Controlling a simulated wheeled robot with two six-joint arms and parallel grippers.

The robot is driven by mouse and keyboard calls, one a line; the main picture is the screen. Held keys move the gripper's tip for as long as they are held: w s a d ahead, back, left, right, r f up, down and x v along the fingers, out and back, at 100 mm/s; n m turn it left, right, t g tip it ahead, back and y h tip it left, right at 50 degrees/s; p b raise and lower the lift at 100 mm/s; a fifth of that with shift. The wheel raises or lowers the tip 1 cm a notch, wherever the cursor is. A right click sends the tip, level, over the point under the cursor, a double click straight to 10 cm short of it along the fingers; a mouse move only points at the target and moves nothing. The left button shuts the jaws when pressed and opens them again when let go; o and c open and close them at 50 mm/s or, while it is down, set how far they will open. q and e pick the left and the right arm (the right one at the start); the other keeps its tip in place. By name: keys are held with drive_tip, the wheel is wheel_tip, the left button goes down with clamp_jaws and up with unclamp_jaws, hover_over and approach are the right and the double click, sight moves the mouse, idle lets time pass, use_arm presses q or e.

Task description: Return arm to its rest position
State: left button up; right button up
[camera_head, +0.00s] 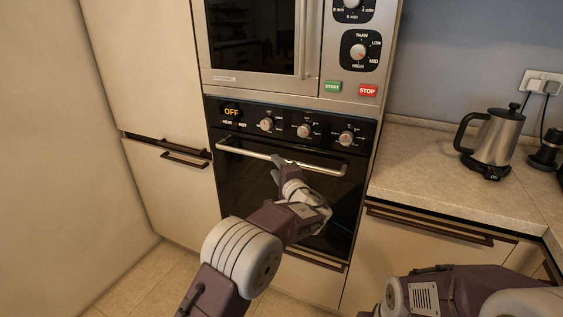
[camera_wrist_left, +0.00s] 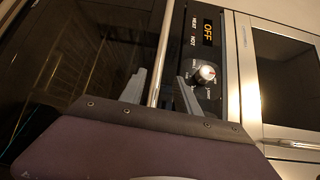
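My left gripper (camera_head: 281,167) is in front of the oven, close to the oven door's horizontal metal handle (camera_head: 300,163). In the left wrist view, the two grey fingers of my left gripper (camera_wrist_left: 160,92) stand apart, one on each side of the handle bar (camera_wrist_left: 161,55). Neither finger clearly presses on the bar. The oven door (camera_head: 245,185) is shut. My right arm (camera_head: 450,291) enters at the bottom right, but its gripper is not in view.
A microwave (camera_head: 262,82) sits above the oven panel, which reads OFF (camera_head: 231,111). A kettle (camera_head: 495,137) stands on the right counter (camera_head: 415,165). Drawers with dark handles flank the oven, and a plain wall is at left. Floor shows at lower left.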

sight(265, 158)
use_arm(q)
drive_tip(key=s+a+r+n+g+y, duration=0.1)
drive_tip(key=a+r+n+y, duration=0.15)
drive_tip(key=a+r, duration=0.55)
drive_tip(key=s+a+f+n+g+h, duration=0.1)
drive_tip(key=s+a+f+n+g, duration=0.6)
drive_tip(key=s+a+f, duration=0.75)
drive_tip(key=s+d+f+n+g+h, duration=0.25)
drive_tip(key=s+d+f, duration=0.2)
drive_tip(key=s, duration=0.35)
drive_tip(key=s+d+f+n+g+h, duration=0.1)
drive_tip(key=s+d+f+g+h, duration=0.15)
drive_tip(key=s+f, duration=0.5)
drive_tip(key=s+d+f+n+g+h, duration=0.1)
drive_tip(key=s+d+f+g+h, duration=0.2)
drive_tip(key=s, duration=0.6)
wheel_tip(265, 158, up, 20)
drive_tip(key=d+t+h+p, duration=0.1)
drive_tip(key=p, duration=1.9)
drive_tip(key=shift+w+d+t, duration=0.3)
drive_tip(key=shift+w+d, duration=0.1)
drive_tip(key=shift+w, duration=0.05)
